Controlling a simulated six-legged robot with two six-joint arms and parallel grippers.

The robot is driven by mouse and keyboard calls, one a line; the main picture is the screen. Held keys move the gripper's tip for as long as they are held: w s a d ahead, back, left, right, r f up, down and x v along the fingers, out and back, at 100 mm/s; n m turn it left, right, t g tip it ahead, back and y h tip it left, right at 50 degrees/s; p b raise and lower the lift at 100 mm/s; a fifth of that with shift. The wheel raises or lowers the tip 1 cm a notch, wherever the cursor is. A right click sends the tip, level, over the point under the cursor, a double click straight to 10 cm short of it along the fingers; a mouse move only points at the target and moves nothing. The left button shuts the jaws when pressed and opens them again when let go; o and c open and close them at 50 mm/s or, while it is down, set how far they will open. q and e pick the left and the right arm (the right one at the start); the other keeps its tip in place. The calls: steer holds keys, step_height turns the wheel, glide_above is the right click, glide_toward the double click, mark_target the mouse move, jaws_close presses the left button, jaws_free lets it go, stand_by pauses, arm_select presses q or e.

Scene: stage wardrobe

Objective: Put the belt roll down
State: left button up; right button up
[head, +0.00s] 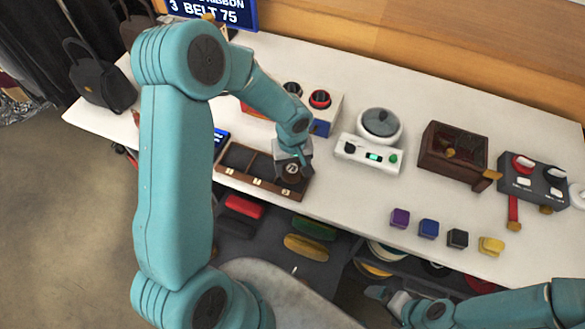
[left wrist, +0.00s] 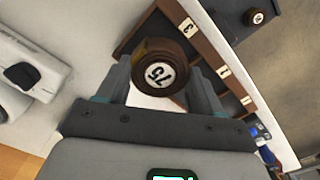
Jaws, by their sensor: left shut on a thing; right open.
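The belt roll (head: 291,171) is a dark brown coil with a round white label marked 75. My left gripper (head: 293,160) is shut on it. In the left wrist view the roll (left wrist: 160,70) sits between the two fingers, label toward the camera. The roll is at the right end of a brown wooden tray (head: 232,179) with several compartments and small number tags. The tray also shows in the left wrist view (left wrist: 213,50), its tag 3 near the roll. Whether the roll touches the tray floor I cannot tell. My right gripper (head: 388,298) is open and empty at the table's front.
Purple (head: 400,217), blue, black and yellow blocks line the front edge. A screen (head: 215,12) reads "3 BELT 75". Table between scale and blocks is clear.

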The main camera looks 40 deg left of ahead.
mark_target(293, 167)
arm_select(q)
steer(key=shift+w+f, duration=0.2)
steer(key=shift+f, duration=1.05)
steer(key=shift+s, duration=0.1)
steer(key=shift+f+b, duration=0.25)
steer(key=shift+b, duration=0.05)
steer(key=o, duration=1.1)
steer(key=shift+r, duration=0.1)
steer(key=shift+r+p, duration=0.35)
steer(key=shift+r, duration=0.05)
step_height(293, 167, up, 12)
steer(key=shift+f+b, duration=0.2)
steer(key=shift+b, duration=0.15)
